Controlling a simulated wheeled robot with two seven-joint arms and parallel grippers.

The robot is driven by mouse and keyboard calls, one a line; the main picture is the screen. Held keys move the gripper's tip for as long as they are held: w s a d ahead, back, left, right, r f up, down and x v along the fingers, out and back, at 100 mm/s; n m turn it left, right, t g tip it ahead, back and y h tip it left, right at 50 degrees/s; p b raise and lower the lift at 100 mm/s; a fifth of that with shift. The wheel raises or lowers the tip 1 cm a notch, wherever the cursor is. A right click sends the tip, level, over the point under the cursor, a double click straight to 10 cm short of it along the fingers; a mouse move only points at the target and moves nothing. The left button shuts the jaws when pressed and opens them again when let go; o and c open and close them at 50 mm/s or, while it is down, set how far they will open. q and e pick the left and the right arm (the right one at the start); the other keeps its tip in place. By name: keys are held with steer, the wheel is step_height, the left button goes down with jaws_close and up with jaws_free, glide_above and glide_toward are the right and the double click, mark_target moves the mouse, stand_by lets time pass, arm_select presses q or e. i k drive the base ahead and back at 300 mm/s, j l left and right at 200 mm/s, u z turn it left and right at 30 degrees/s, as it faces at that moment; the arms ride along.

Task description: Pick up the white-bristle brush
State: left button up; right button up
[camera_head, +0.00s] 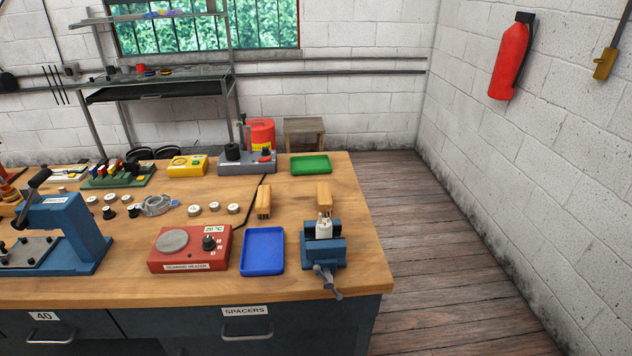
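Two small brushes with tan wooden bodies stand on the workbench (350,210). One brush (264,200) is behind the blue tray. The other brush (325,196) is just behind the blue vise, its lower part partly hidden by a white piece (324,227) in the vise. The bristles are too small to tell which brush has white ones. Neither of my grippers is in view.
The blue vise (333,251) with its handle stands at the bench's front right. Left of it are a blue tray (263,251), a red bearing heater (187,262) and a blue press (75,235). A green tray (310,164) lies at the back. Bench space right of the brushes is clear.

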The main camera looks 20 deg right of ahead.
mark_target(324, 196)
steer(key=i+l+u, duration=0.15)
steer(key=l+u, duration=0.2)
steer(key=l, duration=0.4)
steer(key=l+u, duration=0.35)
steer(key=l, duration=0.4)
steer(key=l+u, duration=0.35)
steer(key=l, duration=0.45)
steer(key=k+l+u, duration=0.2)
steer(key=l+u, duration=0.2)
steer(key=l, duration=0.3)
steer(key=i+l+u, duration=0.1)
steer(key=l+u, duration=0.25)
steer(key=l, duration=0.25)
steer(key=l+u, duration=0.35)
steer(key=l, duration=0.25)
steer(key=l+u, duration=0.35)
steer(key=l, duration=0.3)
steer(key=l+u, duration=0.1)
steer(key=i, duration=0.05)
